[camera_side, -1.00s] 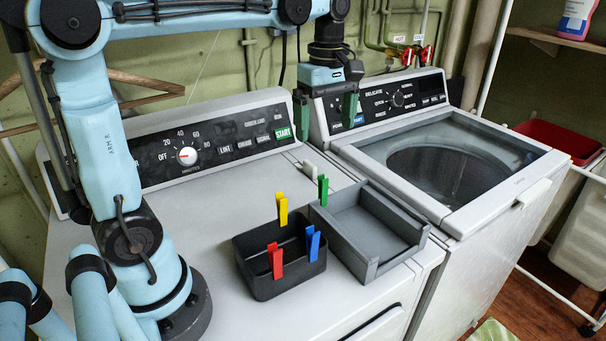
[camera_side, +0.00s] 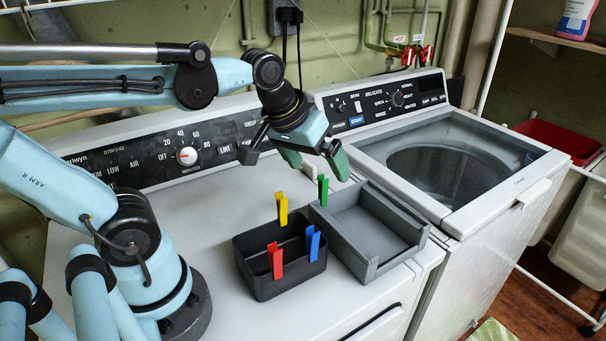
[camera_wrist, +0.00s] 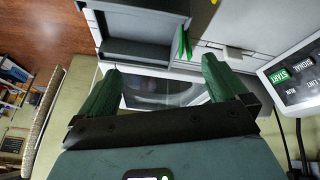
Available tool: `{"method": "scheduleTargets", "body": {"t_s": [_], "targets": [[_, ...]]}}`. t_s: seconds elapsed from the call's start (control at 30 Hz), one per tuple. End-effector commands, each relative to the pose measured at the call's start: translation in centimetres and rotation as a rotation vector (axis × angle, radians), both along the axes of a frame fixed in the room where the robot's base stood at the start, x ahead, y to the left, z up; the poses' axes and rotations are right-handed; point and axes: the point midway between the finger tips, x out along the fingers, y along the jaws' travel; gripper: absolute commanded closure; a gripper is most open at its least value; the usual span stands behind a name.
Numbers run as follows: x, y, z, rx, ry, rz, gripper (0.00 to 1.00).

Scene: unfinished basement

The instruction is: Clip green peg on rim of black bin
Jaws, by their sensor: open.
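The green peg (camera_side: 323,190) stands upright at the back-left edge of the grey tray, beside the black bin. It also shows in the wrist view (camera_wrist: 186,43), ahead of my fingers and nearer the right one. The black bin (camera_side: 268,290) sits on the white machine top, left of the tray. Yellow (camera_side: 283,210), red (camera_side: 275,261) and blue (camera_side: 313,243) pegs stand at its rim. My gripper (camera_side: 316,162) is open and empty, with green fingers, above and behind the green peg and tilted. Its spread fingers also show in the wrist view (camera_wrist: 161,70).
The grey tray (camera_side: 371,264) adjoins the bin on its right. The lidded washer (camera_side: 515,188) stands right of the tray. A control panel (camera_side: 160,155) rises behind the machine top.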

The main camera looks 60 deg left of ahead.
Motion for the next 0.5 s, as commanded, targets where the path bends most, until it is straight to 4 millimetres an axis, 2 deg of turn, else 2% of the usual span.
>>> {"method": "scheduleTargets", "body": {"t_s": [0.03, 0.2, 0.33, 0.5], "targets": [[-0.6, -0.4, -1.0, 0.038, -0.034, -0.080, 0.00], [-1.6, -1.0, -2.9, 0.144, -0.117, -0.269, 0.00], [-1.7, -1.1, -3.2, 0.175, -0.130, -0.321, 0.18], [-0.6, -0.4, -2.2, 0.176, -0.044, -0.326, 0.44]]}}
